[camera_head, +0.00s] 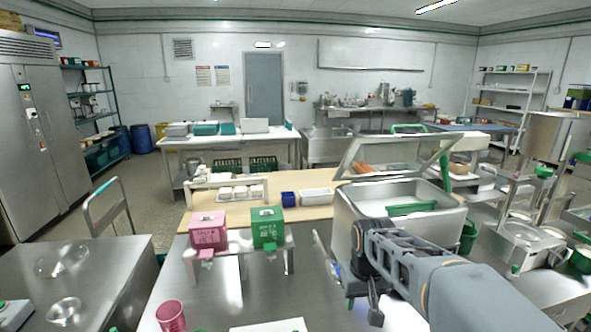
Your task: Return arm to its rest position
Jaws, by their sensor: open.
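My arm (440,280) reaches in from the lower right and bends downward in front of a steel box. My gripper (375,312) hangs low at the end of the arm, at the bottom edge of the picture. It is open, and I see nothing held in it; part of it is hard to make out. The steel box (350,222) has a clear lid (375,152) standing open. A green-handled piece (412,208) lies across its top.
A pink box (208,230) and a green box (268,227) stand on a small steel rack left of my arm. A pink cup (170,315) stands at the front. Steel equipment (515,240) crowds the right. The steel top between rack and cup is clear.

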